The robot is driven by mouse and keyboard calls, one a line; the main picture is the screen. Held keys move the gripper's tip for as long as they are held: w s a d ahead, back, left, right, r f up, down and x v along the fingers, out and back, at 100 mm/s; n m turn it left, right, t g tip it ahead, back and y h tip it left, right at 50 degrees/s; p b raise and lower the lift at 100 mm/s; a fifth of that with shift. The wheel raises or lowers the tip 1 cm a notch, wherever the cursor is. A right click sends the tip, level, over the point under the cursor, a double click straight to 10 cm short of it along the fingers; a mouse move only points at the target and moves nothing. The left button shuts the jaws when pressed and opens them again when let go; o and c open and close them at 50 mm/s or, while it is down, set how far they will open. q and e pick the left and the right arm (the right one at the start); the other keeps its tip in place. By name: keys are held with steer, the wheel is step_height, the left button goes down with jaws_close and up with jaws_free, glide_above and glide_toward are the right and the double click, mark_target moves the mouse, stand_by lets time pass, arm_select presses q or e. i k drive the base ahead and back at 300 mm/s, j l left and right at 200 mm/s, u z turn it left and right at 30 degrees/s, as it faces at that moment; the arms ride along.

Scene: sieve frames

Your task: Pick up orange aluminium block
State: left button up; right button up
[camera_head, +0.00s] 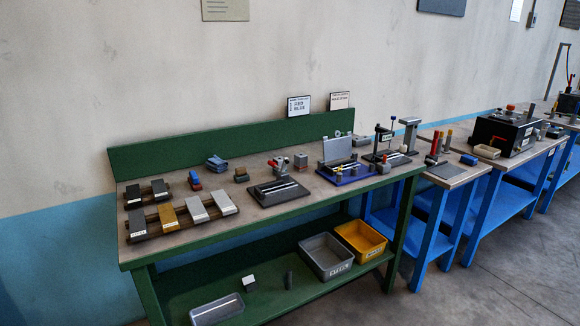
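A yellow-orange block (168,216) lies tilted on a dark wooden rack (184,231) at the left front of the green workbench. A dark grey block (137,222) is to its left, and two light grey blocks, the nearer one (197,209) and the farther one (224,203), are to its right on the same rack. I cannot tell the material of the block from here. Neither of my grippers shows in this view.
The green workbench (170,258) has a back panel and a lower shelf with a grey bin (326,256) and a yellow bin (361,240). A dark fixture (277,191) stands to the right. Blue benches (485,225) continue right.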

mark_target(301, 160)
steer(key=i+l+u, duration=0.25)
steer(key=i, duration=0.2)
steer(key=i+l+u, duration=0.25)
steer(key=i, duration=0.2)
steer(key=j, duration=0.1)
